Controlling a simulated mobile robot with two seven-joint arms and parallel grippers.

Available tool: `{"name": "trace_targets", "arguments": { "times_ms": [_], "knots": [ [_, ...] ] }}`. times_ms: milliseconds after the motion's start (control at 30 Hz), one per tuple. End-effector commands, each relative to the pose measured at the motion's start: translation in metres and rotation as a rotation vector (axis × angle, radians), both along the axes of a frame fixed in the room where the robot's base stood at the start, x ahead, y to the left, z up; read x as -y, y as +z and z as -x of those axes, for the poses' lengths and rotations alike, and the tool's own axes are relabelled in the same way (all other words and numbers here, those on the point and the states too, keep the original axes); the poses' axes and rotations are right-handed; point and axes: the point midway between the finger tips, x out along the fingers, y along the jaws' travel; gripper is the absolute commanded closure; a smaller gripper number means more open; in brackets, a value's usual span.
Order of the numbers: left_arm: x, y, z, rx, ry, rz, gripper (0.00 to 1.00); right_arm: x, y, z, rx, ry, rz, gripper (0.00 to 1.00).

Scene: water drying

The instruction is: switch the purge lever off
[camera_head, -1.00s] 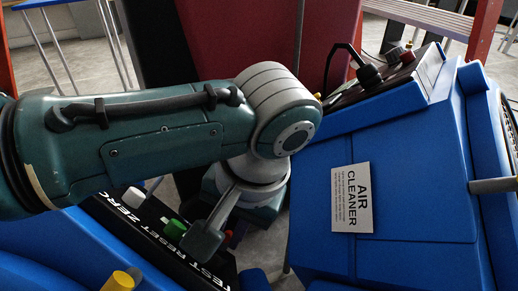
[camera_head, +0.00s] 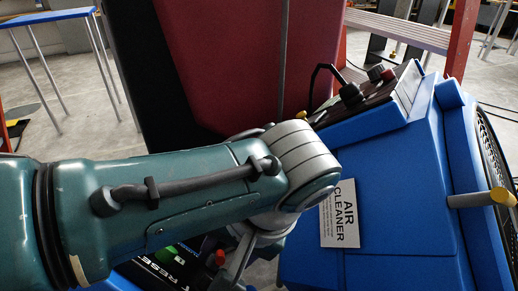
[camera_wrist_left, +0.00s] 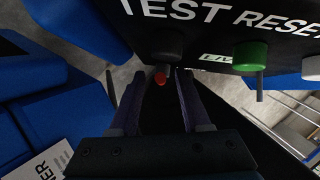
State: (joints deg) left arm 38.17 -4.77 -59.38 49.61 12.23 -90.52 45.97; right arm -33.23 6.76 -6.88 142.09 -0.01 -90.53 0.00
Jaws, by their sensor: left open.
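No lever in view carries a readable purge label, so I cannot tell which control is the purge lever. In the left wrist view, my left gripper (camera_wrist_left: 162,92) is open. A small red knob (camera_wrist_left: 160,77) shows between its fingertips; whether they touch it I cannot tell. A dark round knob (camera_wrist_left: 167,47) is just above, on the black panel (camera_wrist_left: 200,20) marked TEST and RESET. In the head view, the red knob (camera_head: 220,257) shows below my left arm, which hides much of the panel and most of the gripper. My right gripper is not in view.
A green knob (camera_wrist_left: 250,56) is right of the fingers. The blue air cleaner cabinet (camera_head: 400,200) stands right of my arm in the head view. A control box (camera_head: 390,85) with a black lever (camera_head: 318,80) is behind it. A dark red upright block (camera_head: 240,60) stands behind my arm.

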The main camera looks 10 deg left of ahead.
Motion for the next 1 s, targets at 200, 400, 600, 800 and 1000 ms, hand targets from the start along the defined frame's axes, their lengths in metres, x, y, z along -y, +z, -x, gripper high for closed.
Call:
{"name": "trace_targets", "arguments": {
  "times_ms": [200, 400, 600, 800, 1000],
  "knots": [
    [0.002, 0.007, 0.0, 0.0, 0.0, 0.001, 0.53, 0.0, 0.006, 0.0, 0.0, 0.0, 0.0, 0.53],
    [0.016, 0.044, 0.003, 0.0, -0.001, 0.003, 0.53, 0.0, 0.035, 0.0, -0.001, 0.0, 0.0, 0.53],
    [0.03, 0.078, 0.007, -0.001, -0.001, 0.002, 0.53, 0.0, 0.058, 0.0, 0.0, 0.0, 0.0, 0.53],
    [0.037, 0.092, 0.008, 0.0, 0.0, 0.0, 0.53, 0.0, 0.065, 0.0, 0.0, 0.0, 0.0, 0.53],
    [0.038, 0.092, 0.008, 0.0, 0.0, 0.0, 0.53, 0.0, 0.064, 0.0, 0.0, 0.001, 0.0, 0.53]
  ]
}}
